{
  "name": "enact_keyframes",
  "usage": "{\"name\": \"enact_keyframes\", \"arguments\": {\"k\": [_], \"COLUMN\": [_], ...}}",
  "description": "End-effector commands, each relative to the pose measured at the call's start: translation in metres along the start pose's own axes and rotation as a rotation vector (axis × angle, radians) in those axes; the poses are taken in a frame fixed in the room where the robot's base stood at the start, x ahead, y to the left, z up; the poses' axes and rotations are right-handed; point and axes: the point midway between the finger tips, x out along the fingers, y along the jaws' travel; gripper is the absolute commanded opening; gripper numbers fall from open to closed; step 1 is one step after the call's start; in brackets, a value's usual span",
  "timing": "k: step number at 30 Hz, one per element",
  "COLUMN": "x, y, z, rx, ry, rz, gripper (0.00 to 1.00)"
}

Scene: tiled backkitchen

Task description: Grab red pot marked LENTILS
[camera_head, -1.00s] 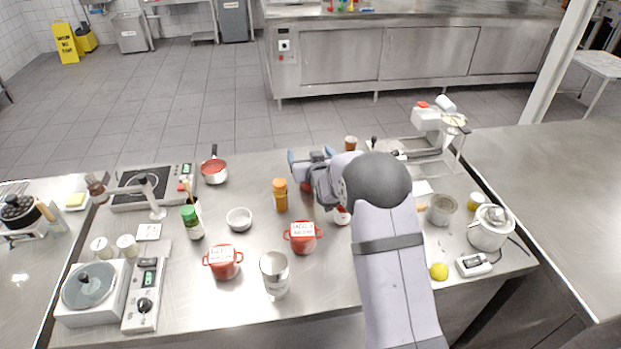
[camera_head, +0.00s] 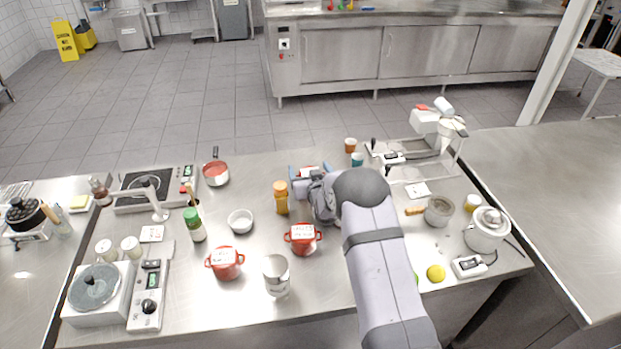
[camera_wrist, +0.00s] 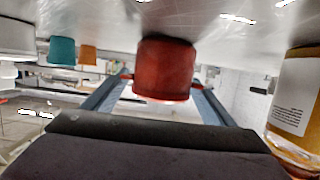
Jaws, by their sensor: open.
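Three red two-handled pots with white lids or labels are on the steel table. One red pot (camera_head: 225,263) is at the front left and another red pot (camera_head: 302,239) is to its right; their lettering is too small to read surely. A third red pot (camera_head: 310,169) is farther back, mostly hidden by my gripper (camera_head: 308,175). In the wrist view, this red pot (camera_wrist: 163,68) sits between the two blue fingers of my gripper (camera_wrist: 160,88), which are open on either side of it. Its label is not visible there, and I cannot tell whether the fingers touch it.
An orange jar (camera_head: 281,198) stands close left of my gripper; its label shows in the wrist view (camera_wrist: 297,92). A teal cup (camera_head: 357,160) and brown cup (camera_head: 350,145) stand to the right. A grey bowl (camera_head: 240,220) and steel canister (camera_head: 276,276) are nearer.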

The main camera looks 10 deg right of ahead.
Motion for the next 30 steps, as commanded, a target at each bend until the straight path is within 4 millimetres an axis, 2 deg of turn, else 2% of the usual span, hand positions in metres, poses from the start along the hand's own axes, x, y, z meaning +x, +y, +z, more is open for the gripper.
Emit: {"name": "enact_keyframes", "arguments": {"k": [6, 15, 16, 22, 23, 30], "x": [0.013, 0.015, 0.015, 0.015, 0.015, 0.015], "y": [0.0, 0.0, 0.0, 0.0, 0.0, 0.0], "z": [0.001, 0.002, 0.002, 0.002, 0.002, 0.0], "rx": [0.0, 0.0, 0.0, 0.0, 0.0, 0.0], "ry": [-0.003, -0.004, -0.004, -0.004, -0.004, 0.0], "rz": [0.0, 0.0, 0.0, 0.0, 0.0, 0.0], "gripper": [0.78, 0.78, 0.76, 0.28, 0.24, 0.24]}}
